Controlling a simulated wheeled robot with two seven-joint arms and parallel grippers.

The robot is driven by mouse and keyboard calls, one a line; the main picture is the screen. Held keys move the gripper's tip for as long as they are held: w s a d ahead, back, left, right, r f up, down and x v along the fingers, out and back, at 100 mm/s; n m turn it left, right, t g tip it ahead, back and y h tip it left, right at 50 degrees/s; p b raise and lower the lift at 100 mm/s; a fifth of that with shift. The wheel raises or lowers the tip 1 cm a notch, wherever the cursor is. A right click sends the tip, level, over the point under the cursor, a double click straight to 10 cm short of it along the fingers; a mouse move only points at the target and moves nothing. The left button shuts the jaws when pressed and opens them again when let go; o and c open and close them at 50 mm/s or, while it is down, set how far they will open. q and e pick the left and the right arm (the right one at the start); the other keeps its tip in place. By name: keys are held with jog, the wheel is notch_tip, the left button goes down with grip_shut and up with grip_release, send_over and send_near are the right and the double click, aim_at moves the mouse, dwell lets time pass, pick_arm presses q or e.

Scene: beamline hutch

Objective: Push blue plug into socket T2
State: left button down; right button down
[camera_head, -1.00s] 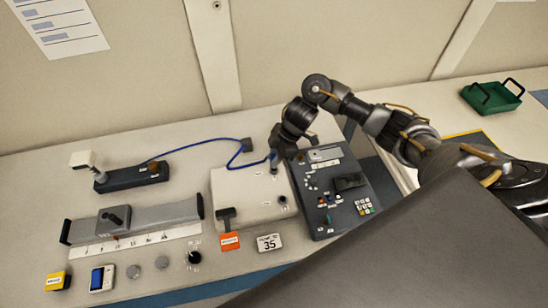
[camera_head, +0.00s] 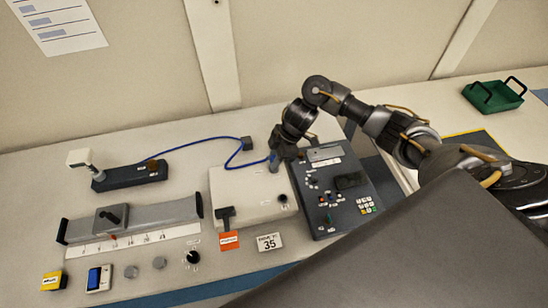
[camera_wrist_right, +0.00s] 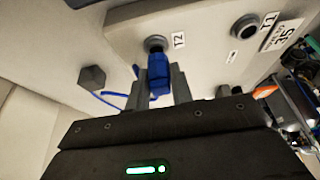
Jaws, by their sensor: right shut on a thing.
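The blue plug (camera_wrist_right: 158,72) is between the fingers of my right gripper (camera_wrist_right: 159,88), which is shut on it. In the right wrist view its front end is at a round dark socket (camera_wrist_right: 155,44) with a small label beside it that seems to read T2. I cannot tell how deep the plug sits. A second round socket (camera_wrist_right: 245,26) on the same white box is empty. In the head view my right gripper (camera_head: 275,165) is at the back right of the white box (camera_head: 238,195) and mostly hides the plug. My left gripper is out of view.
A blue cable (camera_head: 195,145) runs from the plug area past a dark block (camera_head: 247,143) to a black unit (camera_head: 135,175). A grey keypad panel (camera_head: 335,195) stands close right of the white box. A black-handled lever (camera_head: 226,214) is at the box's front left. A green tray (camera_head: 493,97) is far right.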

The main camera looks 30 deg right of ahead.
jog(key=shift+f+b, duration=0.3)
jog(key=shift+f, duration=0.25)
dwell(0.8)
jog(key=c, duration=1.1)
grip_release()
jog(key=shift+c, duration=0.2)
jog(key=v, duration=1.1)
